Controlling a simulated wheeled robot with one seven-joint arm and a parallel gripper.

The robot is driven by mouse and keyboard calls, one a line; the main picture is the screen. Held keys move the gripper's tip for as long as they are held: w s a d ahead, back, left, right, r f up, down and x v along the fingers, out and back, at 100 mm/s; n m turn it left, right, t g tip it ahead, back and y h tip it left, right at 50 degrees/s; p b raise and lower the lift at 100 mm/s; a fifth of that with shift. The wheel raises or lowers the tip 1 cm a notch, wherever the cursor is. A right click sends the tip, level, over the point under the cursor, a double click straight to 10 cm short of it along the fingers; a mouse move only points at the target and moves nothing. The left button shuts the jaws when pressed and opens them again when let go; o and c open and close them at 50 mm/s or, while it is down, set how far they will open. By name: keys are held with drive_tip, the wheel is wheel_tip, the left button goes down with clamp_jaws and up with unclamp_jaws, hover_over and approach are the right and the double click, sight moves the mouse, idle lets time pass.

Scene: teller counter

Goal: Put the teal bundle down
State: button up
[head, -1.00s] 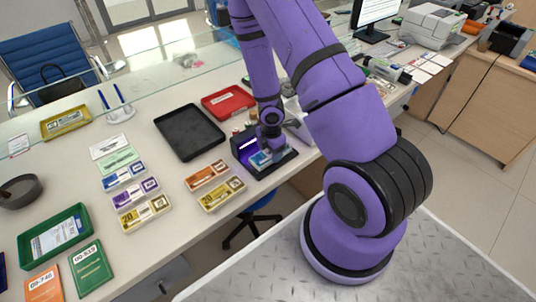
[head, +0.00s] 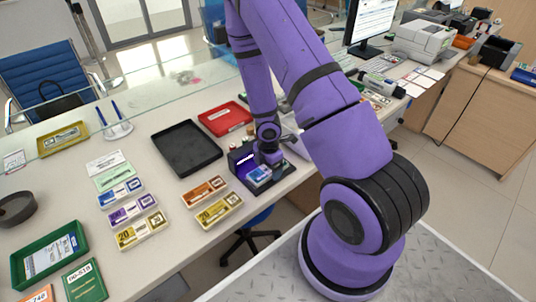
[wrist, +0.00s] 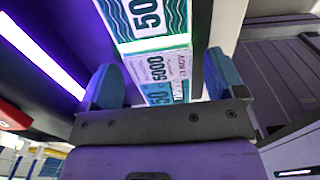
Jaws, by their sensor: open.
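The teal bundle (head: 259,175) lies on the dark base of a purple-lit machine (head: 243,160) at the counter's front edge. In the wrist view the bundle (wrist: 158,68) shows a white paper band and printed numbers. My gripper (head: 269,157) is just over the bundle, partly hiding it in the head view. In the wrist view its blue fingers stand apart, one on each side of the bundle, with gaps visible; my gripper (wrist: 163,78) is open.
Left of the machine lie orange (head: 205,191) and yellow (head: 219,211) bundles. A black tray (head: 187,148) and a red tray (head: 226,118) lie behind. A glass screen runs along the counter's back. A green tray (head: 48,254) is at front left.

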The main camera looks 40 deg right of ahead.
drive_tip(key=shift+r, duration=5.9)
wheel_tip(320, 180, up, 11)
drive_tip(key=m+h, duration=0.3)
drive_tip(key=m, duration=0.1)
hover_over(268, 169)
wheel_tip(268, 169, up, 10)
drive_tip(key=s+a+m+t, duration=0.1)
drive_tip(key=s+m+t, duration=0.15)
drive_tip(key=m, duration=0.25)
drive_tip(key=s+a+r+m+t+y, duration=0.1)
drive_tip(key=s+a+r+m, duration=0.3)
drive_tip(key=s+r, duration=0.4)
drive_tip(key=s+a+r+m+t+y, duration=0.1)
drive_tip(key=s+a+r+m+y, duration=0.1)
drive_tip(key=s+a+r+m, duration=0.3)
wheel_tip(268, 169, up, 3)
drive_tip(key=s, duration=0.3)
drive_tip(key=shift+a+t, duration=0.35)
drive_tip(key=shift+a, duration=0.05)
